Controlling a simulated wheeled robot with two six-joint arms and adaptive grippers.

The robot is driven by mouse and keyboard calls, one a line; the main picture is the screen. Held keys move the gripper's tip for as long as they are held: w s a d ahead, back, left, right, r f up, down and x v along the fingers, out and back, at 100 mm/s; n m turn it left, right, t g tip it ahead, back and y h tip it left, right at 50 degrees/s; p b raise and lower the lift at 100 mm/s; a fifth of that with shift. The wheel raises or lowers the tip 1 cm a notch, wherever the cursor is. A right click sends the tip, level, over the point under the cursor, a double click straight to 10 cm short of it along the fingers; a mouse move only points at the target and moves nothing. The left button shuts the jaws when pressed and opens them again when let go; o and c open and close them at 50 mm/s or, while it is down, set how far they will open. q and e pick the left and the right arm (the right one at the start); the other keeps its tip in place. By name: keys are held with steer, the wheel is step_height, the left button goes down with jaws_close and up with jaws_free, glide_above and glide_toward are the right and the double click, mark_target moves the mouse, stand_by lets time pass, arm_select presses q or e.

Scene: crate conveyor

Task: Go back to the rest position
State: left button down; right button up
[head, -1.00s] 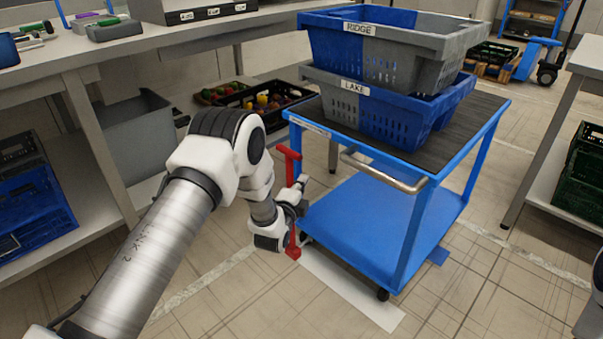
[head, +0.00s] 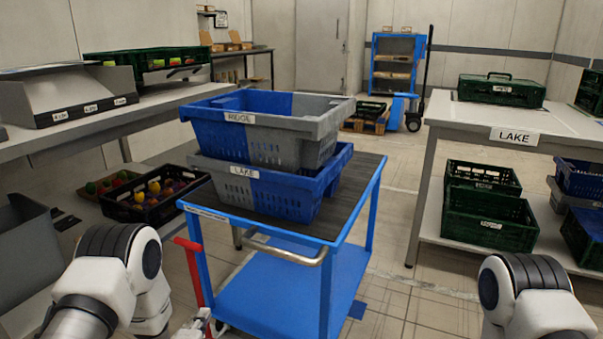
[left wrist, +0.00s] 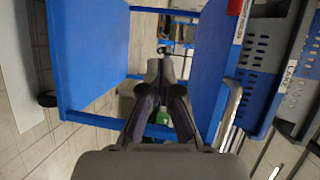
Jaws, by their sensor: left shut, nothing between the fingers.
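My left arm comes in at the lower left of the head view. Only a small part of my left gripper (head: 200,325) shows there, low beside the near left corner of the blue cart (head: 255,290). In the left wrist view my left gripper (left wrist: 162,62) is shut with nothing between its fingers. It points toward the open space between the cart's blue panels. My right arm shows at the lower right of the head view, with its white joint bent; my right gripper is out of the picture.
The cart bears two stacked blue-grey crates, RIDGE (head: 315,126) above LAKE (head: 318,190). A red bar (head: 190,268) stands at its near left corner. A table marked LAKE (head: 560,130) stands right, shelving (head: 160,115) left. Floor between cart and table is clear.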

arm_select(q)
steer(key=s+d+f+n+g, duration=0.25)
steer(key=s+f+g, duration=0.35)
steer(key=s+f, duration=0.5)
steer(key=s+f+n+g+h, duration=0.15)
steer(key=s+n+g, duration=0.5)
steer(key=s, duration=0.65)
steer(key=s+f+n+g+y, duration=0.15)
steer(key=s+n+g, duration=0.25)
steer(key=s+n, duration=0.7)
step_height(320, 180, up, 34)
steer(key=s+m+p, duration=0.1)
steer(key=m+p, duration=0.1)
steer(key=p, duration=3.2)
steer(key=shift+s+d+f+h, duration=0.15)
steer(key=shift+d+h, duration=0.25)
steer(key=shift+d, duration=0.05)
